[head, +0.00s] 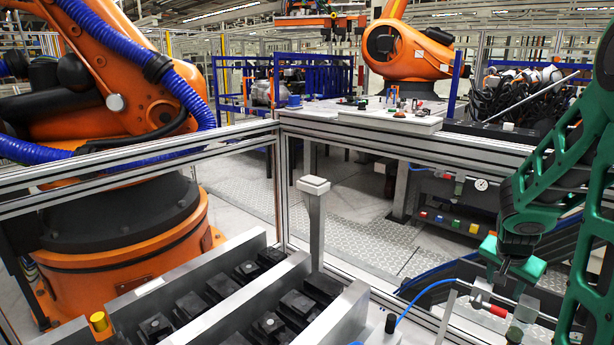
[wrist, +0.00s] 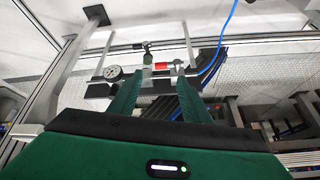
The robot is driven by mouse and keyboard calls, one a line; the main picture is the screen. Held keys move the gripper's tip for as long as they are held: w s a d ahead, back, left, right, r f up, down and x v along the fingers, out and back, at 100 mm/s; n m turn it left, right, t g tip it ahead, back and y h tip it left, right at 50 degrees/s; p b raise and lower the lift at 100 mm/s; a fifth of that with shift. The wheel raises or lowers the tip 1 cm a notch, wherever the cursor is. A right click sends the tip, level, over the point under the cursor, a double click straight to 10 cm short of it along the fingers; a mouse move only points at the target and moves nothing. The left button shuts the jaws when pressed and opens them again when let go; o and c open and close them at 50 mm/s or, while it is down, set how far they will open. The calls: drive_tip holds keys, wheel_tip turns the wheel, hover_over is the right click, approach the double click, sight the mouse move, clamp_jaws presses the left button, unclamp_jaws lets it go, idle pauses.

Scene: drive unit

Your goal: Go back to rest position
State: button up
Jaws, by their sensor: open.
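My green arm stands at the right edge of the head view, bent with its gripper (head: 508,270) hanging low. The two green fingers are spread apart. In the wrist view my gripper (wrist: 160,90) shows both fingers apart with nothing held between them. Beyond the fingertips are a red fitting (wrist: 162,66) on a metal pipe and a round pressure gauge (wrist: 113,73). I cannot tell how far the fingertips are from the pipe. The red fitting (head: 497,311) shows below my gripper in the head view.
A blue hose (head: 420,292) runs by the pipe. Fence rails (head: 410,150) separate the orange robots (head: 140,220). Patterned floor (head: 355,225) lies open behind.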

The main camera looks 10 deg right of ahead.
drive_tip(key=s+a+r+n+g+y, duration=0.1)
drive_tip(key=s+a+r+n+y, duration=0.1)
drive_tip(key=s+a, duration=0.7)
drive_tip(key=s+a+r+n+g+y, duration=0.2)
drive_tip(key=s+a+r, duration=0.4)
drive_tip(key=s+a, duration=0.3)
drive_tip(key=s+n+y, duration=0.1)
drive_tip(key=s+n, duration=0.1)
drive_tip(key=s, duration=0.2)
drive_tip(key=shift+s+a+r+n, duration=0.15)
drive_tip(key=shift+a+r+n, duration=0.05)
drive_tip(key=shift+a+n, duration=0.15)
drive_tip(key=shift+w+f, duration=0.25)
drive_tip(key=shift+w, duration=0.4)
drive_tip(key=shift+d, duration=0.1)
drive_tip(key=c, duration=0.3)
